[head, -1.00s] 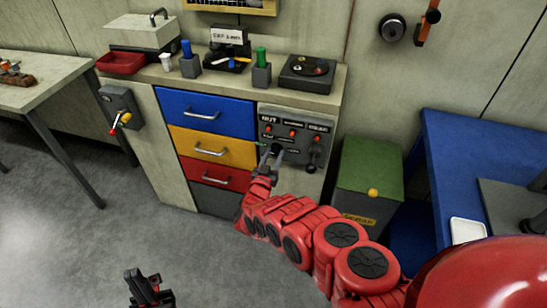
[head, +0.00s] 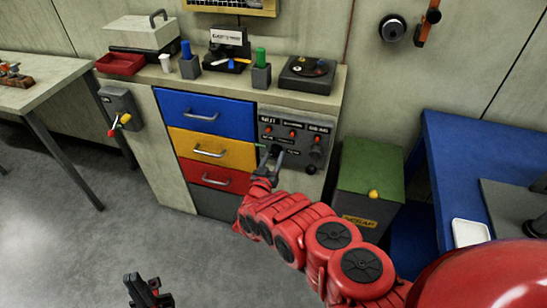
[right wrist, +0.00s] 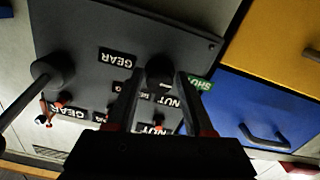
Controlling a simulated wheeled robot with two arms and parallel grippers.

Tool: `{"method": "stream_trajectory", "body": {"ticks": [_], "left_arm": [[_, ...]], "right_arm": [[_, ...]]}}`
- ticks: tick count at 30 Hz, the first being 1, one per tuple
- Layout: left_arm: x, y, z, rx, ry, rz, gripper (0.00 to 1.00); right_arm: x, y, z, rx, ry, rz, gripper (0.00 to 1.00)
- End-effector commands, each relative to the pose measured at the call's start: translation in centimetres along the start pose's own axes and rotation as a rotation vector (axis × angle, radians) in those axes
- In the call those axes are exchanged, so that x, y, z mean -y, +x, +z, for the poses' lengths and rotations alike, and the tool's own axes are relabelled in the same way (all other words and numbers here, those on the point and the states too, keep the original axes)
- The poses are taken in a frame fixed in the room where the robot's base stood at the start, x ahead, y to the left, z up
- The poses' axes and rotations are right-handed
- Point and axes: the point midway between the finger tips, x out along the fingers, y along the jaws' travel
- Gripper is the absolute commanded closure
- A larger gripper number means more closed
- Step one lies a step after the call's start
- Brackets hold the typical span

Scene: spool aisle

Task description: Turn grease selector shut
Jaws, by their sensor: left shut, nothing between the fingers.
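The grey dispenser panel (head: 297,128) is on the right of the cabinet front. In the right wrist view a dark round selector knob (right wrist: 160,69) sits on it, with a green SHUT label (right wrist: 200,84) at its right and a GEAR label (right wrist: 117,57) at its left. My right gripper (right wrist: 160,82) has its fingers apart, one on each side of the knob; whether they touch it I cannot tell. In the head view my right gripper (head: 272,157) is at the panel's lower left. Knob's pointer direction is unclear. My left gripper (head: 148,288) is shut and empty above the floor.
A dark lever (right wrist: 44,82) sticks out of the panel left of the knob in the wrist view. Blue, yellow and red drawers (head: 204,113) are beside the panel. A green-topped scrap bin (head: 371,165) and blue bench (head: 470,150) stand at the right. The floor at left is clear.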

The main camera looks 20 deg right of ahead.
Motion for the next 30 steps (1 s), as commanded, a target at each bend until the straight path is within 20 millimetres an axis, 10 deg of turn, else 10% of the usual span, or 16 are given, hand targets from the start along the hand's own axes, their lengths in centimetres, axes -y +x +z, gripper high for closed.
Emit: {"method": "stream_trajectory", "body": {"ticks": [17,30], "left_arm": [[0.0,0.3,-0.1,0.0,0.0,0.0,1.0],[0.2,4.2,-0.7,0.0,0.0,0.0,1.0]], "right_arm": [[0.1,-1.4,-0.1,0.001,0.001,-0.002,0.26],[-0.1,-12.2,-0.6,-0.002,0.002,-0.001,0.26]]}}
